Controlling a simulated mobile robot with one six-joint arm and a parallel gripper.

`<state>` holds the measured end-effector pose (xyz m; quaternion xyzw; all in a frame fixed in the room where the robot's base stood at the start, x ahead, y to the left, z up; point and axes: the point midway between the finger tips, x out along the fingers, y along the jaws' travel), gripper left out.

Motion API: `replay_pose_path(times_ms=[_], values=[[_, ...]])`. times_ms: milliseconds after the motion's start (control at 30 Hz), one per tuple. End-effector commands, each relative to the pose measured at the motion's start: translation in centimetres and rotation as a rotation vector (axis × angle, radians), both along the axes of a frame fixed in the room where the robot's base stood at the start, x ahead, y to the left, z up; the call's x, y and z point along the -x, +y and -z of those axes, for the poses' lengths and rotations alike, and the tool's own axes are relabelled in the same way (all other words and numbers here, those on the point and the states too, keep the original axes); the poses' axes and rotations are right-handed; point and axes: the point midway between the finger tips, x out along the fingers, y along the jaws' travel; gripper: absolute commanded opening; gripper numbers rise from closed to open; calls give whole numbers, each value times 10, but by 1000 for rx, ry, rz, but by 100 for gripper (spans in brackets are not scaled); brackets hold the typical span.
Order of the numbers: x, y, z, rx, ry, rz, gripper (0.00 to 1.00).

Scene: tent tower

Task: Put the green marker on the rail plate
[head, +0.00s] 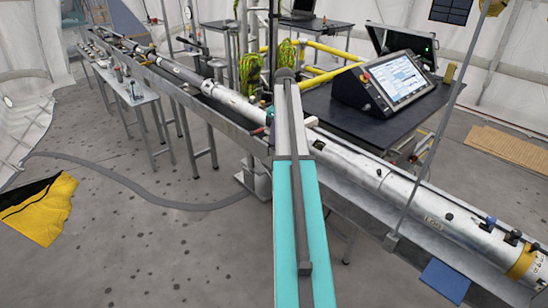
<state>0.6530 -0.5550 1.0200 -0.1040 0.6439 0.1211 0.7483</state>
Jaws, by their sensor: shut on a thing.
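My arm, teal and grey, rises through the middle of the head view and covers part of the long grey rail (222,117). My gripper cannot be made out; its end is hidden or out of the picture. I cannot pick out the green marker. No separate rail plate can be told apart on the rail. A long silver tube (400,190) lies along the rail to the right of my arm. Small red and dark parts show at the rail close to both sides of my arm, too small to identify.
A dark table (345,115) behind the rail bears a console with a lit screen (398,78). A narrow bench (137,95) with small items stands at left. A grey cable (150,197) and a yellow-black sheet (40,208) lie on the floor. A thin pole (433,130) stands at right.

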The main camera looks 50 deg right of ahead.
Motion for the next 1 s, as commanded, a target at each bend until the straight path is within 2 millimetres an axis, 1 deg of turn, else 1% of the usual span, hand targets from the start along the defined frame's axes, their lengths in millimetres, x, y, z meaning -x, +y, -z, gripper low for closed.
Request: replay_pose_path(times_ms=[200,333,500,833,1000], values=[[1,1,28,-2,2,0,0],[1,0,42,-1,1,0,0],[1,0,49,1,0,0,0],[1,-1,51,0,0,0,0],[2,0,64,-2,2,1,0]])
